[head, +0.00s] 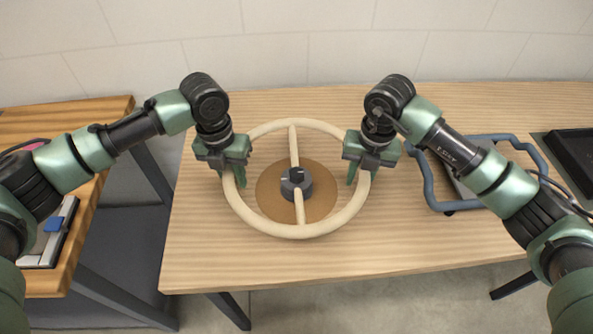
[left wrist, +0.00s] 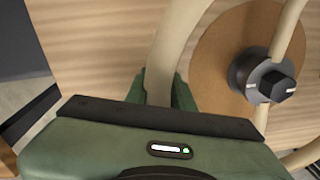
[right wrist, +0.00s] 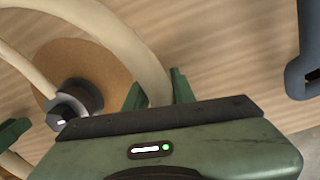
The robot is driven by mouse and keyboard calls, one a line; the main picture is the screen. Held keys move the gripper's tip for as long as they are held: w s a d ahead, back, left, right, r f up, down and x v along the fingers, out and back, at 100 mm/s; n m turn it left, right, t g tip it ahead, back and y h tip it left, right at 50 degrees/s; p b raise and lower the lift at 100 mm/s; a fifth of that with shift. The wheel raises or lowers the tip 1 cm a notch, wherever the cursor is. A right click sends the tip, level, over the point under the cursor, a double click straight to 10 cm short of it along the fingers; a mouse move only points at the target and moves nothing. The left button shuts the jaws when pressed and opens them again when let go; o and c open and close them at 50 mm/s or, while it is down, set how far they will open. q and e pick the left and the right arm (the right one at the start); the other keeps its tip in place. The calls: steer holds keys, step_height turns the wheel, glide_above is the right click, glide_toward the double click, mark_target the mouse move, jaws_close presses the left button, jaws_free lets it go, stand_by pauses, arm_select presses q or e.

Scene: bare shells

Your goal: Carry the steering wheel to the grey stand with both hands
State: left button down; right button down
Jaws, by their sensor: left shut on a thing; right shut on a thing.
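The steering wheel (head: 304,231) is a cream ring with two spokes and a dark hub (head: 296,183). It is over a round brown mat (head: 268,205) on the wooden table; I cannot tell if it is lifted. My left gripper (head: 232,172) is shut on the left side of the rim, which also shows in the left wrist view (left wrist: 166,55). My right gripper (head: 362,170) is shut on the right side of the rim, seen too in the right wrist view (right wrist: 140,55). I cannot make out a grey stand for certain.
A blue-grey tubular frame (head: 429,186) lies on the table at right, partly behind my right arm. A black tray (head: 575,150) is at the far right edge. A second wooden table (head: 85,215) at left holds a light tray (head: 45,254) with a blue item. The table's front strip is clear.

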arm_select(q)
steer(key=shift+w+r, duration=0.1)
steer(key=shift+r, duration=0.05)
arm_select(e)
steer(key=shift+w+r, duration=0.2)
